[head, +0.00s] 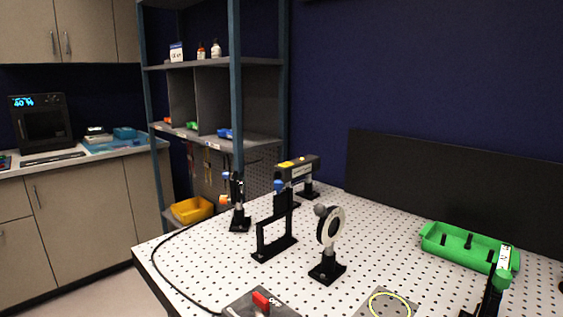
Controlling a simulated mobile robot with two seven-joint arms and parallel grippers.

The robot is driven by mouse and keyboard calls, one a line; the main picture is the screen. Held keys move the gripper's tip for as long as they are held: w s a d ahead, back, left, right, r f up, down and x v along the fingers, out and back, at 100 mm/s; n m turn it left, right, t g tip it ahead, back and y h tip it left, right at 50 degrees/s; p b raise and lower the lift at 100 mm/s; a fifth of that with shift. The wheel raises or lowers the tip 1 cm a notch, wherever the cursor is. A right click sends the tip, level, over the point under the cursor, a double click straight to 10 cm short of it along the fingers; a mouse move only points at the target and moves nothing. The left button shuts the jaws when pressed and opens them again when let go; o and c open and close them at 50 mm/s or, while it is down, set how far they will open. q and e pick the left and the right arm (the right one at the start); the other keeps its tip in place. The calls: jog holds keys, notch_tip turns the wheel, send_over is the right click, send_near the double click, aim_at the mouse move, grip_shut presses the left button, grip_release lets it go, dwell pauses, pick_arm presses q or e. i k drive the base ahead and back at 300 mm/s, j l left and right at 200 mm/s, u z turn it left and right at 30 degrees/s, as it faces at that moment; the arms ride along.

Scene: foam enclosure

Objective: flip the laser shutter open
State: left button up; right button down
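On the perforated white table, a dark laser-like box (302,168) with a yellow label stands on a post at the back. In front of it is a black frame (273,246) with a low bar and a taller right upright. A blue piece (279,186) shows near the top of that upright. This frame may be the laser shutter, but I cannot tell for sure, nor whether it is open or shut. Neither of my grippers is in view.
A round white-ringed optic (330,228) stands right of the frame, and a blue-and-orange-knobbed mount (238,205) left. A yellow-ringed plate (388,304) is in front. A black cable runs along the left edge.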

aim_at(280, 199)
jog(key=i+j+z, duration=0.1)
jog(key=i+j, duration=0.3)
jog(key=i+j+z, duration=0.1)
jog(key=i+j, duration=0.25)
jog(key=i+j+z, duration=0.15)
jog(key=i+j, duration=0.2)
jog(key=j, duration=0.25)
jog(key=i+j+z, duration=0.1)
jog(key=i+j, duration=0.25)
jog(key=j, duration=0.15)
